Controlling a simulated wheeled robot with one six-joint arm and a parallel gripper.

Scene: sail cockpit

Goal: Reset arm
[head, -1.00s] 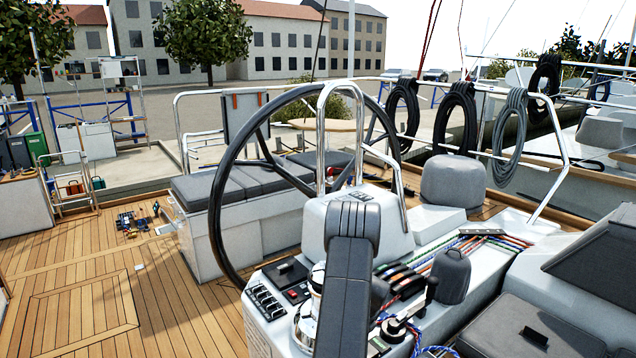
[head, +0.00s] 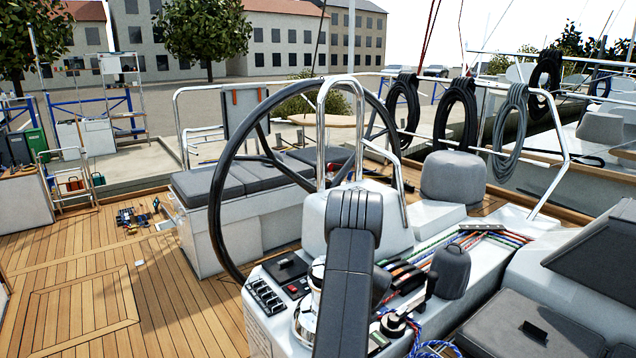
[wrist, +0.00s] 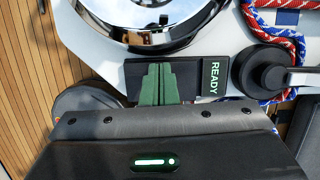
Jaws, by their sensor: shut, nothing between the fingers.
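My arm (head: 350,270) shows in the head view as a dark grey link reaching down in front of the helm console; its gripper end is out of sight there. In the wrist view my gripper (wrist: 158,80) points at the console with its two green fingers together and nothing between them. The fingertips appear over a dark panel (wrist: 185,75) beside a green READY label (wrist: 214,76). I cannot tell whether they touch it. A chrome winch (wrist: 150,20) lies just beyond the panel.
The steering wheel (head: 222,165) and metal rail (head: 325,100) stand close behind my arm. A black winch handle (wrist: 272,75) and red, white and blue ropes (wrist: 275,30) lie right of the fingers. Wooden deck (head: 70,290) is mostly clear at left.

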